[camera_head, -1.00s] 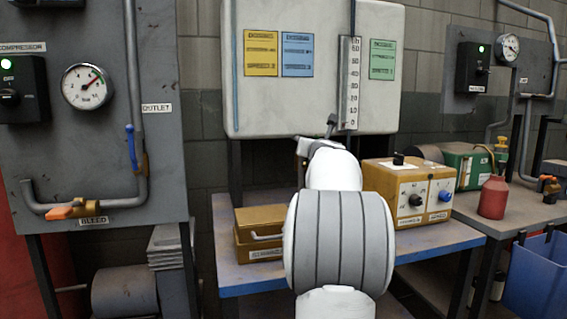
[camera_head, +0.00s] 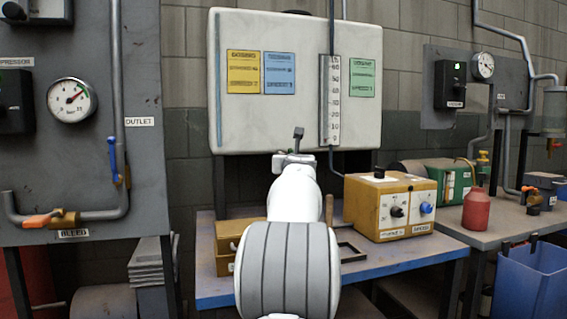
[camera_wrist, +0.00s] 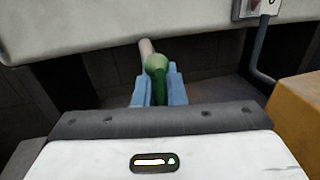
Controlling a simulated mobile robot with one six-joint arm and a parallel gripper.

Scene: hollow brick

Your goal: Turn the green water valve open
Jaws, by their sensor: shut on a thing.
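The green valve (camera_wrist: 157,64) shows in the wrist view at the end of a pale pipe stub, just under the white tank (camera_wrist: 75,28). My gripper (camera_wrist: 156,84) has its two blue fingers on either side of the green handle, shut on it. In the head view my gripper (camera_head: 293,158) is just below the lower edge of the white tank (camera_head: 290,25), left of the level scale. My own arm hides the valve there. How far the handle is turned I cannot tell.
The level scale (camera_head: 331,100) has a pipe running down beside it. A yellow control box (camera_head: 365,212) with knobs stands on the blue-edged bench to the right. A brown box (camera_head: 228,240) sits left of my arm. A gauge panel (camera_head: 75,165) stands at the far left.

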